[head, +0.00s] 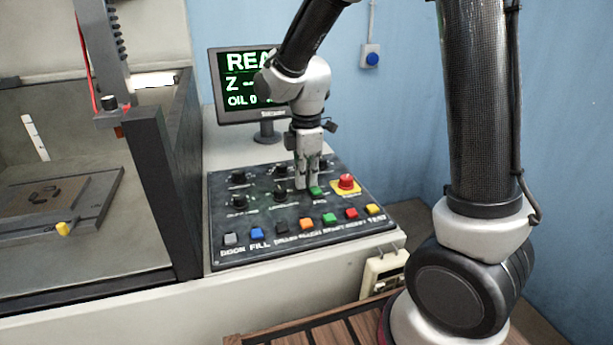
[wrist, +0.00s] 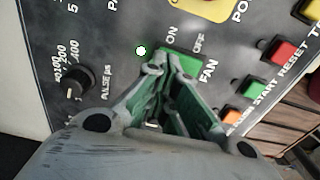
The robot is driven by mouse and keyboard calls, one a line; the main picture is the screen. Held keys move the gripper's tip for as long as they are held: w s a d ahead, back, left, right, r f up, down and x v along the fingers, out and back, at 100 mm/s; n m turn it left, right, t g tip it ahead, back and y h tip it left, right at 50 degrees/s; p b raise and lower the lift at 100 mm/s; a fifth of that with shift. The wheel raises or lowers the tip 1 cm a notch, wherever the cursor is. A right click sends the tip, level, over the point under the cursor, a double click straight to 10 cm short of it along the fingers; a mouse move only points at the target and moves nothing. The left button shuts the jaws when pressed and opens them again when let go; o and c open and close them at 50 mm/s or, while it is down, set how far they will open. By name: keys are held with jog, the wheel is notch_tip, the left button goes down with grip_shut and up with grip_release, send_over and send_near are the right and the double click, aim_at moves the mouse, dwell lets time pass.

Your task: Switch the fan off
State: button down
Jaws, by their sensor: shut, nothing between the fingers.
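The fan switch is a green rocker (wrist: 180,64) marked FAN, with ON and OFF printed beside it, on the dark control panel (wrist: 115,20). A small bright light with a green rim (wrist: 140,51) glows next to it. In the head view the switch (head: 316,191) shows just right of my fingertips. My gripper (head: 307,186) points down at the panel, shut and empty. In the wrist view its fingertips (wrist: 168,76) overlap the lower edge of the switch. I cannot tell whether they touch it, nor which way the rocker is tilted.
A red mushroom button (head: 346,181) on a yellow plate stands close to the right. Black knobs (head: 239,201) lie to the left. A row of coloured buttons (head: 305,223) runs along the panel's front. A monitor (head: 235,88) stands behind, and a machine tank (head: 150,190) at the left.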

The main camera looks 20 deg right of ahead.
jog(key=shift+s, duration=0.1)
jog(key=shift+s+r, duration=0.3)
jog(key=shift+s, duration=0.35)
jog(key=shift+w+r, duration=0.1)
jog(key=shift+r, duration=0.25)
notch_tip(320, 180, up, 13)
jog(key=w, duration=0.1)
jog(key=shift+w, duration=0.4)
